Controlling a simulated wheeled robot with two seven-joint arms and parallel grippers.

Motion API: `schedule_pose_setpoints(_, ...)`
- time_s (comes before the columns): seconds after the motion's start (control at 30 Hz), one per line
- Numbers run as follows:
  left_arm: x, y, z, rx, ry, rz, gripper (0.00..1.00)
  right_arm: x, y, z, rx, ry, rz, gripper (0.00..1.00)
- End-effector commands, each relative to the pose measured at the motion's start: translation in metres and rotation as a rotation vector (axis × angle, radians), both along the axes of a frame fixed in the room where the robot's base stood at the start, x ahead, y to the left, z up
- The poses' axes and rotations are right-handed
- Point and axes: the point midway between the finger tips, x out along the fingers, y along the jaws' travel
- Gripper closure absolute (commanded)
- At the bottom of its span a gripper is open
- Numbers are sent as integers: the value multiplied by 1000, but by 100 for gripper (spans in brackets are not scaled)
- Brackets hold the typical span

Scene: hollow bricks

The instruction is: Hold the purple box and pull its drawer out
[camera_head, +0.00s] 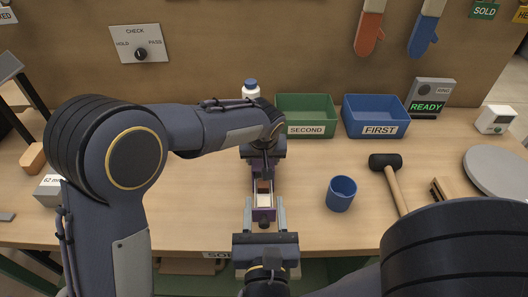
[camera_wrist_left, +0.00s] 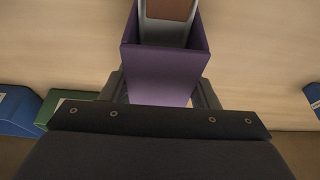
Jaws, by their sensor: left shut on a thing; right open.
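The purple box (camera_head: 257,172) lies on the table, mostly under my left gripper (camera_head: 264,160); it also shows in the left wrist view (camera_wrist_left: 160,80). There, my left gripper (camera_wrist_left: 161,95) is shut on it, one finger on each side. Its drawer (camera_head: 264,201) sticks partly out of the box toward my right arm, and its pale inside holds a brown piece (camera_head: 263,186). The drawer's front has a dark knob (camera_head: 264,223). My right gripper (camera_head: 264,212) is open, its fingers on either side of the drawer front. I cannot tell whether they touch it.
A blue cup (camera_head: 341,194) and a mallet (camera_head: 390,180) stand and lie to the right. A green bin (camera_head: 306,116) and a blue bin (camera_head: 376,117) stand behind, beside a white bottle (camera_head: 251,91). The table between drawer and cup is clear.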

Motion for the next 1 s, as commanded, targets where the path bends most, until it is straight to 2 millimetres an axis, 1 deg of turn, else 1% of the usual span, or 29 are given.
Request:
schedule_pose_setpoints(0.23, 0, 0, 1, -1, -2, 0, 64, 0, 0, 0, 0, 0, 0, 56)
schedule_pose_setpoints(0.27, 0, 0, 1, -1, -2, 0, 42, 0, 0, 0, 0, 0, 0, 56)
schedule_pose_setpoints(0.4, 0, 0, 1, -1, -2, 0, 23, 0, 0, 0, 0, 0, 0, 56)
schedule_pose_setpoints(0.43, 0, 0, 1, -1, -1, 0, 20, 0, 0, 0, 0, 0, 0, 56)
schedule_pose_setpoints(0.67, 0, 0, 0, 0, -1, 0, 20, 0, 0, 0, 0, 0, 0, 56)
schedule_pose_setpoints(0.77, -1, 0, 4, -1, -1, 0, 20, 0, 0, 0, 0, 0, 0, 56)
schedule_pose_setpoints(0.87, -5, -1, 15, -2, -4, -2, 20, 0, 0, 0, 0, 0, 0, 56)
schedule_pose_setpoints(0.97, -11, -1, 33, -4, -5, -1, 20, 0, 0, 0, 0, 0, 0, 56)
schedule_pose_setpoints(1.0, -14, -1, 42, -5, -6, -2, 20, 0, 0, 0, 0, 0, 0, 56)
